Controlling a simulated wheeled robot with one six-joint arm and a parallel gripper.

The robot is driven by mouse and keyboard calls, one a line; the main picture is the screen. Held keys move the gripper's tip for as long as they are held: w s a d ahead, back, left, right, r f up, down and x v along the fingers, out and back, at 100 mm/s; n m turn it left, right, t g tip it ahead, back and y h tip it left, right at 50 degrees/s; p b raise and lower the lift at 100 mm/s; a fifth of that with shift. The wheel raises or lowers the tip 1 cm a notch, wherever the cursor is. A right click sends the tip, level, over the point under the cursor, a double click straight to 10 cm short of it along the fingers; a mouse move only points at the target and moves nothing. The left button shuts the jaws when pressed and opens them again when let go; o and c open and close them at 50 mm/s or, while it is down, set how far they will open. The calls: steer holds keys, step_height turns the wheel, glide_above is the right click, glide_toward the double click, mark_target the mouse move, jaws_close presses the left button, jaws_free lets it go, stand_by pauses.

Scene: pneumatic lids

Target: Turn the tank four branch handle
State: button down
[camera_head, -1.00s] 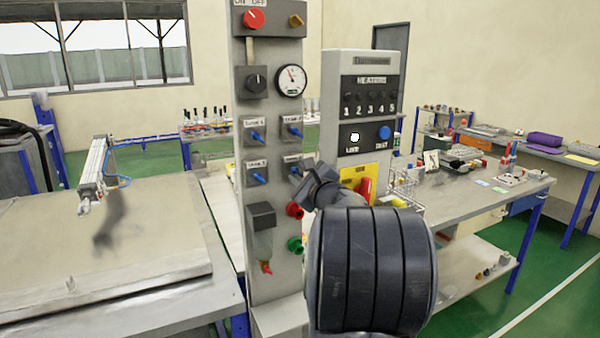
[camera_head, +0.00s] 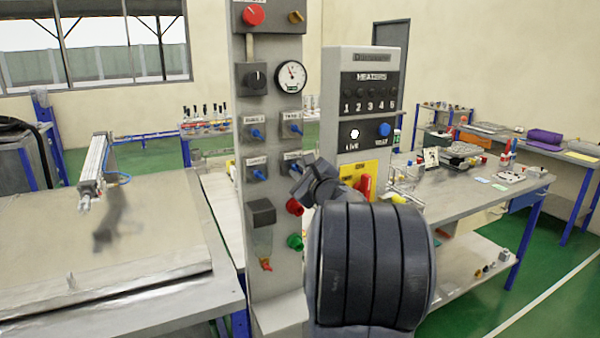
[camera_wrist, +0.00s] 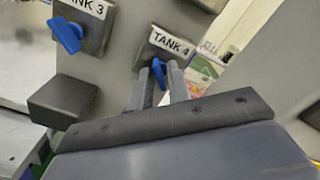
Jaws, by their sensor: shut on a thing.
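The tank four branch handle (camera_wrist: 159,72) is a small blue lever on a grey block below the white "TANK 4" label (camera_wrist: 172,43). In the wrist view my gripper (camera_wrist: 160,80) has one finger on each side of the handle and is shut on it. In the head view the tank four valve block (camera_head: 290,156) is the lower right of the grouped blue-handled valves. My dark wrist and gripper partly cover it there, so the handle's angle is hard to tell.
The tank three handle (camera_wrist: 66,35) is left of my gripper, and a dark grey box (camera_wrist: 66,101) sits below it. A red knob (camera_head: 294,207) and a green knob (camera_head: 295,242) are below the valves. The heater box (camera_head: 361,110) stands close on the right.

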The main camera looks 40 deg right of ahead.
steer(key=m, duration=0.4)
steer(key=m+p, duration=0.5)
steer(key=m, duration=0.8)
steer(key=shift+m, duration=0.5)
steer(key=c, duration=1.6)
jaws_free()
